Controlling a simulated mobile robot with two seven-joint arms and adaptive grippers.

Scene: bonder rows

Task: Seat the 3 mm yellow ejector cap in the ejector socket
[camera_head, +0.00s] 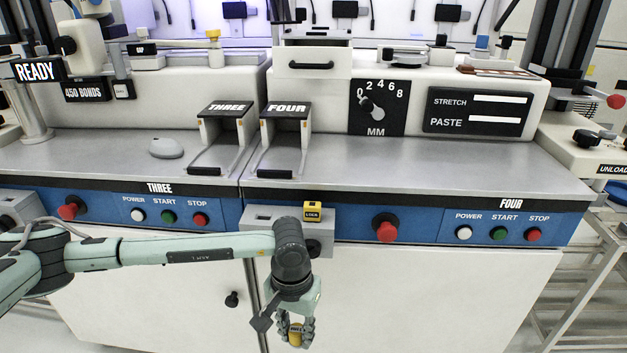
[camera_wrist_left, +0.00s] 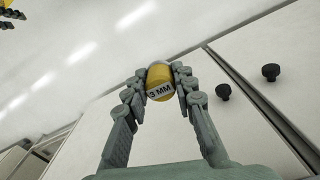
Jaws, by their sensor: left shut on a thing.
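In the head view the cap (camera_head: 296,335) shows low in the picture, in front of the white cabinet doors. My left gripper (camera_head: 294,333) is shut on it and points down, below the blue control panel. No part in view is marked as the ejector socket, and I cannot tell which it is.
A grey block (camera_head: 262,216) with a small yellow labelled cube (camera_head: 312,210) juts from the panel just above my left wrist. A red knob (camera_head: 386,229) sticks out to its right. The grey worktop (camera_head: 400,165) of station FOUR is mostly clear. Dark door knobs (camera_head: 232,299) protrude below.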

